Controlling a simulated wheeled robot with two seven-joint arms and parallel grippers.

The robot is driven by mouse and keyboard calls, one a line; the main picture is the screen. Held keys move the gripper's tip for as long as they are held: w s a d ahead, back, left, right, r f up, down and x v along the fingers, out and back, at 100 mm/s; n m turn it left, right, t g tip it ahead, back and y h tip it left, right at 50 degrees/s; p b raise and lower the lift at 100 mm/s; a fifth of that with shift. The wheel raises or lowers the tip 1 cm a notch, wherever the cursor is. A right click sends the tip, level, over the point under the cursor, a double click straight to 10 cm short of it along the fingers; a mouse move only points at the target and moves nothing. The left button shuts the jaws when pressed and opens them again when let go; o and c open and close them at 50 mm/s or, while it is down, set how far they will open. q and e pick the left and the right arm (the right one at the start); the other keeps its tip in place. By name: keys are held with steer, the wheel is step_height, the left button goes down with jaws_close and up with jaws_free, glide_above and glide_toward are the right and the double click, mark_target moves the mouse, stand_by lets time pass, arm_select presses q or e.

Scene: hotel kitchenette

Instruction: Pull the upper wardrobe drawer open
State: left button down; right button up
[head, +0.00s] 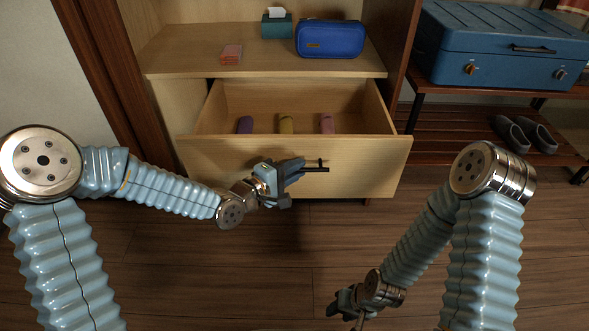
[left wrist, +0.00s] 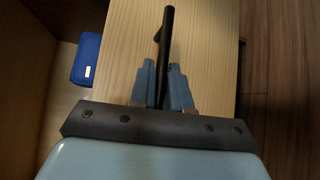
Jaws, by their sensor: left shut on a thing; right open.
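The upper wardrobe drawer (head: 360,166) is light wood and stands pulled out from the wardrobe. The dark bar handle (head: 316,169) is on the drawer front. My left gripper (head: 298,170) is at the front and shut on the handle. In the left wrist view the handle (left wrist: 166,40) runs between the fingers (left wrist: 162,88). My right gripper (head: 345,304) is low over the floor, away from the drawer, open and partly hidden by its arm.
On the shelf above the drawer are a blue pouch (head: 330,39), a teal tissue box (head: 277,25) and a small red pack (head: 231,54). At the right, a blue suitcase (head: 500,48) stands on a rack with dark shoes (head: 526,133) below. The wooden floor (head: 300,240) before the drawer is clear.

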arm_select(q)
steer(key=shift+s, duration=0.15)
steer(key=c, duration=1.2)
jaws_free()
steer(key=p+v, duration=1.1)
steer(key=v, duration=0.3)
steer(key=shift+f, duration=0.15)
